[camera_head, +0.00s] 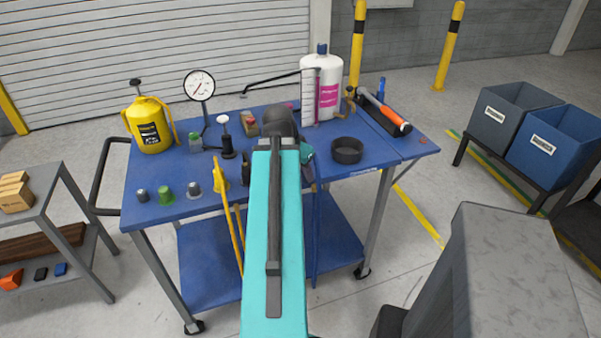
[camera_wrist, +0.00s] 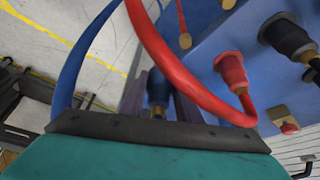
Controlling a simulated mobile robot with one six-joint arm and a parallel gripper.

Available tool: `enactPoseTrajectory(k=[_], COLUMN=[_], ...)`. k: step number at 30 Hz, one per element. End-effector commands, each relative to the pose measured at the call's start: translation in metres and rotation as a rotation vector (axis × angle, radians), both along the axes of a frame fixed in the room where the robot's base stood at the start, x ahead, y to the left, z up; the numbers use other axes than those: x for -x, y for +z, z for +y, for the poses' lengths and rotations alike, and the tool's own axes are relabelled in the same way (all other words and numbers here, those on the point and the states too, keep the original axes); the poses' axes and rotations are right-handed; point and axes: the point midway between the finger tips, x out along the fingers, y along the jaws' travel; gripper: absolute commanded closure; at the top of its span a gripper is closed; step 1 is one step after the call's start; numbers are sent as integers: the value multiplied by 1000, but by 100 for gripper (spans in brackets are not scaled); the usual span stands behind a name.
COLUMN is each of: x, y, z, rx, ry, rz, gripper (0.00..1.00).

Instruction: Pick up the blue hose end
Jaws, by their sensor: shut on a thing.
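In the wrist view the blue hose end (camera_wrist: 158,86), a dark blue grip with a brassy tip, sits between the dark fingers of my gripper (camera_wrist: 157,78). My gripper is shut on it. A blue hose (camera_wrist: 82,62) curves down the left of that view; where it joins the end is hidden behind the dark bar of my gripper. In the head view my teal arm covers my gripper and the hose end. A thin blue hose (camera_head: 316,235) hangs down beside the arm there.
In the wrist view a red hose (camera_wrist: 172,68) arches close across my gripper, with a red connector (camera_wrist: 231,70) and a black connector (camera_wrist: 286,36) to the right. The blue cart (camera_head: 160,208) carries a yellow jug (camera_head: 150,128), a gauge (camera_head: 199,86) and a black ring (camera_head: 347,150). Yellow hoses (camera_head: 232,225) hang left.

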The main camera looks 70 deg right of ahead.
Motion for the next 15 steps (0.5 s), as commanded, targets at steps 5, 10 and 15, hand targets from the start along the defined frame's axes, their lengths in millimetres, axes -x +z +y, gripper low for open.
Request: enactPoseTrajectory(k=[5,10,15], x=[1,3,5], y=[-4,-4,-4], z=[1,3,6], rx=[2,2,2], ry=[0,0,0], rz=[0,1,1], gripper=[100,100,100])
